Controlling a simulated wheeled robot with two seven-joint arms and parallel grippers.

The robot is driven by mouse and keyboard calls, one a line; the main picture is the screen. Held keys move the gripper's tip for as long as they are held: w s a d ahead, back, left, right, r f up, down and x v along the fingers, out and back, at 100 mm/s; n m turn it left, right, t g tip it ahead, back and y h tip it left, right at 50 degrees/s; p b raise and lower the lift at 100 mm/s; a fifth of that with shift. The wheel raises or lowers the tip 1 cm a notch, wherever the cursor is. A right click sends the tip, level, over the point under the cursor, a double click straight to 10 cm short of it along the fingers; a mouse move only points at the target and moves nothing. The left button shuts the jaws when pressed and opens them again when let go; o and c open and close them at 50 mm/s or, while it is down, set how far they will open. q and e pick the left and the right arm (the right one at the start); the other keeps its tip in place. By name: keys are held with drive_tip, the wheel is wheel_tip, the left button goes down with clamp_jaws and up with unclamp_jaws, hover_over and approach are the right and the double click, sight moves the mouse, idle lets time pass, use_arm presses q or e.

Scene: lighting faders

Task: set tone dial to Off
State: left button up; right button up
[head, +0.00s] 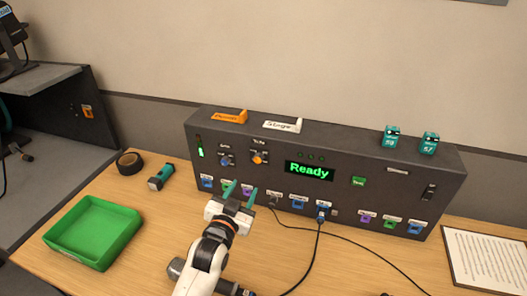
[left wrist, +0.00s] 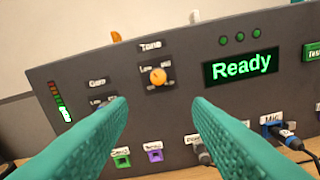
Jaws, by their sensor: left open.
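The tone dial is an orange knob (head: 259,158) on the upper left of the dark console (head: 390,173). In the left wrist view the orange tone dial (left wrist: 158,77) sits under the label "Tone", with small position words around it. Which word it points at is too small to tell for sure. My left gripper (head: 242,188) is open, its two teal fingers in front of the console, below the dial and apart from it. In the left wrist view the fingers (left wrist: 155,105) frame the dial from below, with nothing between them. My right gripper is not in view.
A blue gain knob (head: 225,160) is left of the tone dial. A lit "Ready" display (head: 309,171) is to its right. Coloured sockets and cables line the console's lower edge. A green tray (head: 93,232), black tape roll (head: 130,163) and flashlight (head: 161,177) lie left.

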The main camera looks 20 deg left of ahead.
sight(257, 160)
use_arm(q)
drive_tip(key=w, duration=0.2)
drive_tip(key=w+p, duration=0.1)
drive_tip(key=w, duration=0.2)
drive_tip(key=w+r, duration=0.1)
drive_tip(key=w, duration=0.2)
drive_tip(key=shift+w+d, duration=0.15)
drive_tip(key=shift+d, duration=0.05)
drive_tip(key=shift+w+p, duration=0.3)
drive_tip(key=shift+w, duration=1.2)
drive_tip(key=c, duration=1)
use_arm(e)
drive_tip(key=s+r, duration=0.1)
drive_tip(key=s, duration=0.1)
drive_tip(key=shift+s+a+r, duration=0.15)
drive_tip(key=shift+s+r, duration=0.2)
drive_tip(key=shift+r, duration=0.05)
